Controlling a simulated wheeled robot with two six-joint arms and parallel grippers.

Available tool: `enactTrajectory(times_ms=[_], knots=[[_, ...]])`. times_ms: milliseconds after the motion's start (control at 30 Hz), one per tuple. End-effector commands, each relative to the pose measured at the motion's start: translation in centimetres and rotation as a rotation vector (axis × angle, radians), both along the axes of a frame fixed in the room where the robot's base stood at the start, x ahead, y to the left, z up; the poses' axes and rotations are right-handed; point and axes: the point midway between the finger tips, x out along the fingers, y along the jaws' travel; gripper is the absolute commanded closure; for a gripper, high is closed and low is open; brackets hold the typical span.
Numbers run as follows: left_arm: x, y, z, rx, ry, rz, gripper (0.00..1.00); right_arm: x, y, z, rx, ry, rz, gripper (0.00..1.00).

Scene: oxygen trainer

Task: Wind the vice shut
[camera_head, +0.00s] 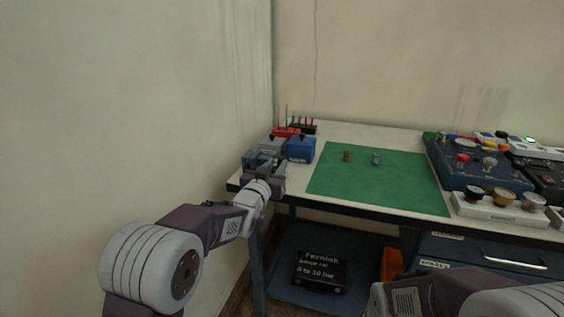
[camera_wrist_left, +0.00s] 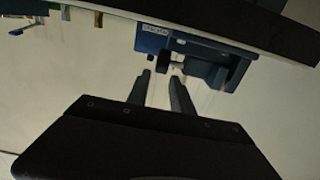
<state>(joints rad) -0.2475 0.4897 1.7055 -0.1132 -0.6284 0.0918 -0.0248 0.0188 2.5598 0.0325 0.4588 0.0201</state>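The blue-grey vice (camera_head: 266,154) is at the left front corner of the bench. The fingertips are just short of the dark screw parts; contact cannot be told. My right gripper is out of view.
A blue box (camera_head: 301,149) stands right beside the vice. A green mat (camera_head: 380,180) holds two small fittings. A dark blue panel (camera_head: 480,168) with knobs is at the right. A wall (camera_head: 130,110) is close on the left. A black case (camera_head: 320,272) is below.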

Motion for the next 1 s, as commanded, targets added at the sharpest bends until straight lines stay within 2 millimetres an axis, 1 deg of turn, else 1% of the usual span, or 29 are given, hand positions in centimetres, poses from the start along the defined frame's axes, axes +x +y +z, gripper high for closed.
enactTrajectory(times_ms=[33,100,200,300,433,667,767,800,1000], knots=[[1.0,-0.4,-0.2,0.0,0.0,-0.001,0.73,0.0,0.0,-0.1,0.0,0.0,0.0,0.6],[2.3,-0.8,-0.1,0.0,0.0,-0.001,0.73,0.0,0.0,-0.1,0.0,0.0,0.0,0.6],[3.7,-1.3,-0.1,0.0,0.0,-0.001,0.73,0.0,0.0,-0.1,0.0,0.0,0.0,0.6],[4.7,-1.6,0.0,0.0,-0.001,-0.001,0.73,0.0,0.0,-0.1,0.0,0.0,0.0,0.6],[5.3,-1.8,-0.1,0.0,0.001,-0.001,0.73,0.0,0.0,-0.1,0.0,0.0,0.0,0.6],[5.3,-1.8,-0.1,0.0,0.001,0.0,0.73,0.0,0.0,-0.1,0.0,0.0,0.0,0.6],[5.3,-1.8,-0.1,0.0,0.001,0.0,0.98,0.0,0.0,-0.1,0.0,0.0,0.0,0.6],[5.3,-1.8,-0.1,0.0,0.001,0.0,1.0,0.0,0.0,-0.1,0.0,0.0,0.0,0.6],[5.3,-1.8,0.1,0.002,0.007,0.0,1.0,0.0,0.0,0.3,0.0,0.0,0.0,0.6]])
